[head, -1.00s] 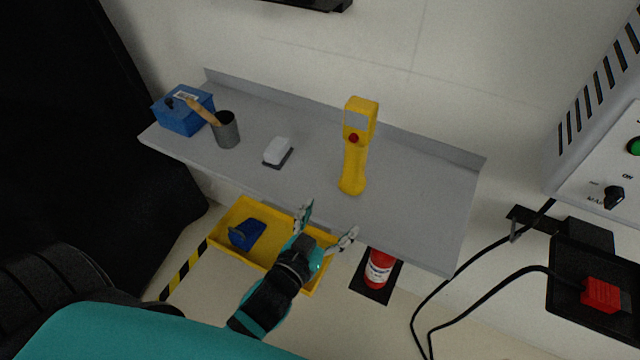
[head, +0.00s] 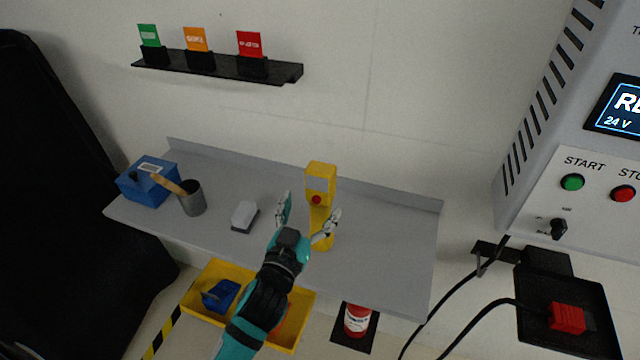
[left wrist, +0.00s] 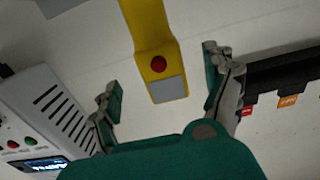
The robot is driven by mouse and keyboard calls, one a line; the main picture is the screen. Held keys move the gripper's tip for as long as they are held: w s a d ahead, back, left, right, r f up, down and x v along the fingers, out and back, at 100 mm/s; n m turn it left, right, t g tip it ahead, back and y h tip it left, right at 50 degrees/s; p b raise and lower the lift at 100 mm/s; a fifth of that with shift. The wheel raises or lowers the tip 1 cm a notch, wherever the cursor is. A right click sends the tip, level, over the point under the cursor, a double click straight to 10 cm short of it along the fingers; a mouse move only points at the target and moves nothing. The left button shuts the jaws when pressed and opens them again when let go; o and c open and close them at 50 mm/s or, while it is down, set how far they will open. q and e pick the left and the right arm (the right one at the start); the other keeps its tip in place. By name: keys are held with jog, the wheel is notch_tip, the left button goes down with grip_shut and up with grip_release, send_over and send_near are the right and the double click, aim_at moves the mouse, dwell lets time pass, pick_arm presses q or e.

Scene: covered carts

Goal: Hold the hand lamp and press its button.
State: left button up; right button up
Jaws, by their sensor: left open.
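The yellow hand lamp (head: 320,186) stands upright on the grey shelf (head: 385,230). Its red button (head: 317,199) and a grey panel face me. My left gripper (head: 308,218) is open in front of the lamp, and its right finger overlaps the lamp's handle in the head view. In the left wrist view the lamp (left wrist: 150,30) shows upside down beyond the open left gripper (left wrist: 162,92), roughly between its fingers, with the red button (left wrist: 159,64) visible. I cannot tell whether a finger touches it. My right gripper is not in view.
On the shelf stand a blue box (head: 148,186), a grey cup (head: 193,200) with a wooden-handled tool, and a white block (head: 244,214). A yellow bin (head: 200,300) and a red canister (head: 357,320) are below. A control cabinet (head: 540,160) stands right.

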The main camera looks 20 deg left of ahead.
aim_at(317, 197)
pick_arm(q)
jog(key=w+p, duration=0.1)
jog(key=w, duration=0.5)
jog(key=shift+w+d, duration=0.1)
jog(key=shift+w, duration=0.2)
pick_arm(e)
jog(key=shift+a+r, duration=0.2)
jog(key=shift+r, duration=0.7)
pick_arm(q)
jog(key=c, duration=1.5)
jog(key=shift+c, duration=0.8)
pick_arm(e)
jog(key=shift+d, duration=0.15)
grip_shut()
